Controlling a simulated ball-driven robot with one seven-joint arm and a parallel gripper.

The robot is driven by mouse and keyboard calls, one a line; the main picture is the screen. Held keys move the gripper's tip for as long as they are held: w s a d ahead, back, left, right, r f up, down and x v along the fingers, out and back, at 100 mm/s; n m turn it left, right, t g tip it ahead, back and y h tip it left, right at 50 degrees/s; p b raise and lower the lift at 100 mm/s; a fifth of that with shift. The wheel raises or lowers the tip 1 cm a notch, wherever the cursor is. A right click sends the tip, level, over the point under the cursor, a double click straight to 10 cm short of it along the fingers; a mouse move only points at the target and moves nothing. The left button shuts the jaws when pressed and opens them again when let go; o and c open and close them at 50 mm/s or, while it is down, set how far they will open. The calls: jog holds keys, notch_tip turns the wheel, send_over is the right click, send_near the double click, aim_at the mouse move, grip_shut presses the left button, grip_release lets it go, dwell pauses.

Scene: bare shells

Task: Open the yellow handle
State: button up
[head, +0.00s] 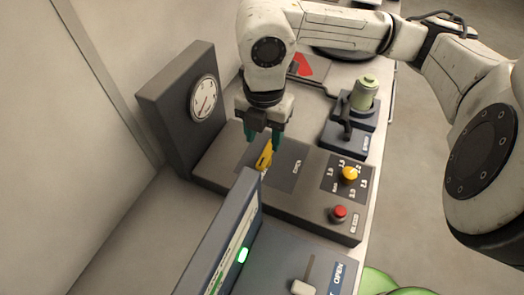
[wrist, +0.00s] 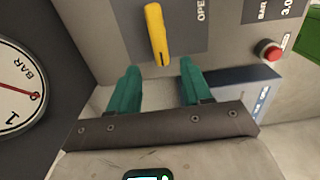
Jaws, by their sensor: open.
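The yellow handle (head: 264,158) sits on a dark grey plate marked OPEN, on top of the grey control box. In the wrist view the yellow handle (wrist: 156,34) lies just beyond the fingertips, in line with the gap between them. My gripper (head: 263,141) points down over the handle, its teal fingers apart. In the wrist view my gripper (wrist: 156,72) is open and nothing is between its fingers. I cannot tell whether a finger touches the handle.
A pressure gauge (head: 204,98) stands on an upright panel at the left. A yellow knob (head: 349,174) and red button (head: 339,212) are on the box's right side. A raised panel (head: 222,240) stands in front. A green-topped device (head: 364,93) stands behind.

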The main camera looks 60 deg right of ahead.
aim_at(264, 157)
notch_tip(264, 157, down, 7)
jog(key=shift+r+p, duration=0.2)
jog(key=shift+p, duration=0.15)
jog(key=shift+c, duration=0.4)
grip_shut()
